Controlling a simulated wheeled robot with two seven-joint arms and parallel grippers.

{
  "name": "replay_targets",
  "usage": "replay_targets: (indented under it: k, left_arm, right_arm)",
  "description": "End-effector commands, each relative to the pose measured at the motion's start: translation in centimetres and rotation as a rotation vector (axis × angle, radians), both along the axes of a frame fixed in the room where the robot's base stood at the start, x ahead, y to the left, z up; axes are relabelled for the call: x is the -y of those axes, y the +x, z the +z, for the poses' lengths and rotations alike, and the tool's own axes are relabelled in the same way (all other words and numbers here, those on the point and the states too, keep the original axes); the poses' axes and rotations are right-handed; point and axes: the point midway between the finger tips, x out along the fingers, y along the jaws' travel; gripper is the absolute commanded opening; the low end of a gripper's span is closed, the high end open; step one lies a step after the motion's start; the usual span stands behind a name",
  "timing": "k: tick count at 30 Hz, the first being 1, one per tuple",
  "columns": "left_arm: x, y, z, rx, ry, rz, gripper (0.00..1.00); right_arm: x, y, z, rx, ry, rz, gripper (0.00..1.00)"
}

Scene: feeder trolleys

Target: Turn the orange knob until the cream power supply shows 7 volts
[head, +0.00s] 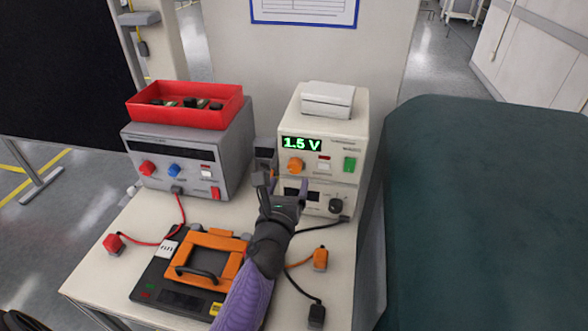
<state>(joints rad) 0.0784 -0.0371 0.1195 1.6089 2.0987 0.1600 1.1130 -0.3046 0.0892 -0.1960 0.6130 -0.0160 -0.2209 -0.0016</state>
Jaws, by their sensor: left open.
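The cream power supply (357,140) stands at the back right of the table, and its green display (301,144) reads 1.5 V. The orange knob (295,165) is on its front, below the display, and shows clear of my fingers. My left gripper (283,174) reaches up from below, open and empty, in front of the supply. It appears just below and left of the knob; whether it touches the front cannot be told. The gripper hides part of the lower front panel. My right gripper is not in view.
A grey power supply (183,158) with a red bin (188,106) on top stands to the left. A black and orange device (206,257) lies in front, with red, orange and black leads around it. A white box (328,99) rests on the cream supply. A dark green block (480,200) fills the right.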

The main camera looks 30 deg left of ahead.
Motion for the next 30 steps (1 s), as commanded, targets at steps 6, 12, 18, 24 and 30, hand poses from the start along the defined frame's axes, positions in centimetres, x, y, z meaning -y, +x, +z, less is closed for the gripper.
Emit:
replay_targets:
  k: [6,12,18,24,30]
  left_arm:
    - [-1.0,3.7,-0.2,0.000,0.005,-0.001,0.81]
    - [-1.2,4.6,-0.1,-0.001,0.005,-0.001,0.81]
    - [-1.2,4.6,0.0,-0.001,0.006,-0.002,0.81]
    - [-1.2,4.6,0.0,-0.001,0.006,-0.002,0.39]
    - [-1.2,4.6,-0.1,-0.001,0.006,-0.002,0.00]
  right_arm:
    - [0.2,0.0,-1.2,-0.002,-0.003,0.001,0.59]
    - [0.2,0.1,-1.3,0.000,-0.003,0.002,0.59]
    - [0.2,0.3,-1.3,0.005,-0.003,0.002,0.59]
    - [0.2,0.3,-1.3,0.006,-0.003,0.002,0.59]
    - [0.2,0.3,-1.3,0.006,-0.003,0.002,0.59]
